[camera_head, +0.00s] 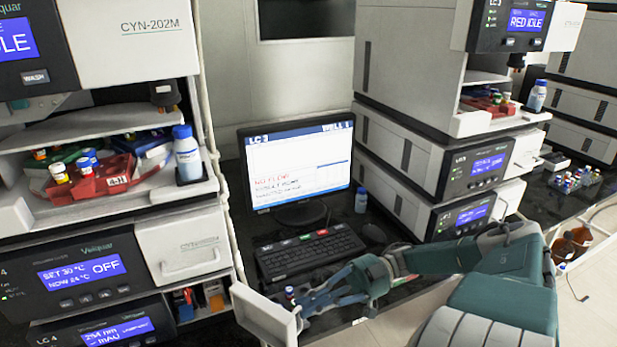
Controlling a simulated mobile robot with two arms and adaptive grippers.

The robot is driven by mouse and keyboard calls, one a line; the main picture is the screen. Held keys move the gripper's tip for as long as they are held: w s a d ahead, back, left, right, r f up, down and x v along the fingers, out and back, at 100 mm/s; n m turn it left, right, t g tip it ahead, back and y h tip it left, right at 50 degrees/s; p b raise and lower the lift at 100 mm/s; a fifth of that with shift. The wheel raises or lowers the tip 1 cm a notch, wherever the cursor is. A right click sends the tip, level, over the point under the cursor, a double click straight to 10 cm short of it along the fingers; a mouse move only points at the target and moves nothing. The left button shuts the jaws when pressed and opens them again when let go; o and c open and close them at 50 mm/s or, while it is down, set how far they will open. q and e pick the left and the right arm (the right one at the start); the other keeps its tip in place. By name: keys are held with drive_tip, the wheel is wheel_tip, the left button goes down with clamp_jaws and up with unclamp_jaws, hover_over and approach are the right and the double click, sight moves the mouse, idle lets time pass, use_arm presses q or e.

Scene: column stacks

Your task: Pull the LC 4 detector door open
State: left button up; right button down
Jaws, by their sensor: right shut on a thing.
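The LC 4 detector (103,333) is at the bottom of the left column, with a blue screen reading 254 nm. Its white door (262,312) stands swung out to the right of the stack, seen at an angle and cut by the bottom edge. The detector's front right part is uncovered, and small coloured parts (187,303) show inside. My right gripper (303,306) reaches in from the right and is shut on the door at its right edge; the exact finger contact is hard to see. My left gripper is not in view.
A keyboard (308,254) and a monitor (299,168) sit on the dark bench behind my right gripper. A blue-capped bottle (187,155) and a red vial tray (92,184) are above in the left column. The LC 3 column (400,150) stands right of the monitor.

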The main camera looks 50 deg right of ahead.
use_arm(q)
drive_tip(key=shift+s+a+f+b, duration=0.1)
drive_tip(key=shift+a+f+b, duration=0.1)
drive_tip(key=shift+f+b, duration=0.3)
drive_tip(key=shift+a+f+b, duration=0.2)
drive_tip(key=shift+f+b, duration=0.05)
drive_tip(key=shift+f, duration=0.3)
use_arm(e)
drive_tip(key=shift+w+d+r, duration=0.2)
drive_tip(key=shift+w+d, duration=0.55)
drive_tip(key=shift+w, duration=0.15)
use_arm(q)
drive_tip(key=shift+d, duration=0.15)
use_arm(e)
drive_tip(key=c, duration=1.8)
unclamp_jaws()
drive_tip(key=shift+w+a, duration=0.1)
drive_tip(key=shift+w, duration=0.15)
drive_tip(key=shift+c, duration=0.2)
drive_tip(key=shift+o, duration=0.5)
drive_tip(key=shift+w+a+f, duration=0.1)
drive_tip(key=shift+w+a, duration=0.1)
drive_tip(key=shift+w, duration=0.15)
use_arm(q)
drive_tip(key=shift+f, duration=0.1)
use_arm(e)
drive_tip(key=shift+s, duration=0.1)
